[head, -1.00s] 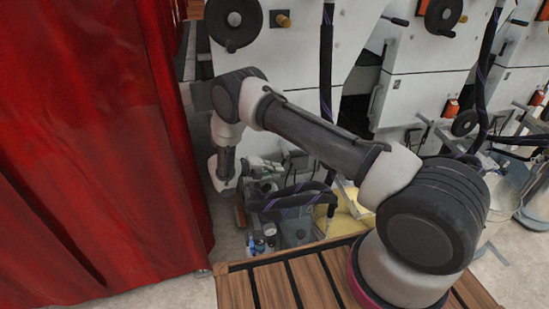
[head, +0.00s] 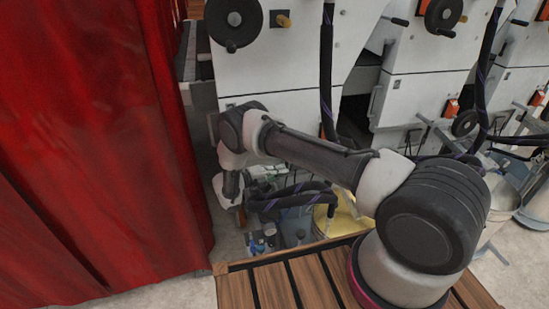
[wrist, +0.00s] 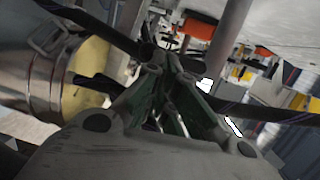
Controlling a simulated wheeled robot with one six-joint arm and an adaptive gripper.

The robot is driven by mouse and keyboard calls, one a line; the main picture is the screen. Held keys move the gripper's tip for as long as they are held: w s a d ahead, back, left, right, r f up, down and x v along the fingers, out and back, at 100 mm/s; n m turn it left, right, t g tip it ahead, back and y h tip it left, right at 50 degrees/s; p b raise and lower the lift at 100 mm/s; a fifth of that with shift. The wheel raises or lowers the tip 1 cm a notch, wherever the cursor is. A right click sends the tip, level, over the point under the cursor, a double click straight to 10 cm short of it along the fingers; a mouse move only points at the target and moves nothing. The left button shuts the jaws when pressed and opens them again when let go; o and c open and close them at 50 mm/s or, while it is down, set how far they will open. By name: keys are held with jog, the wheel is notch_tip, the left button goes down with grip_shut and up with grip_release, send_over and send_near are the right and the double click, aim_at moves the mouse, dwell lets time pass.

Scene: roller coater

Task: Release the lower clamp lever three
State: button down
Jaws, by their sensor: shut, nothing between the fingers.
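My gripper (wrist: 165,62) is shut and empty in the wrist view, its fingers close together among dark rods and bars of the machine. A grey bar (wrist: 230,38) stands just right of the fingertips. Which part is the lower clamp lever three cannot be told. In the head view my wrist hangs low at the machine's left end, beside the red curtain, and the fingers cannot be made out.
The white machine panel (head: 285,60) rises behind my arm. Black hoses (head: 290,198) loop near my wrist. A metal bucket with a yellow inside shows in the wrist view (wrist: 45,75). The red curtain (head: 90,140) closes the left side. A slatted wooden platform (head: 285,280) lies in front.

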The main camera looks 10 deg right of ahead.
jog(key=shift+a, duration=0.1)
jog(key=v, duration=0.7)
jog(key=shift+s+a, duration=0.1)
jog(key=shift+a, duration=0.05)
dwell(0.5)
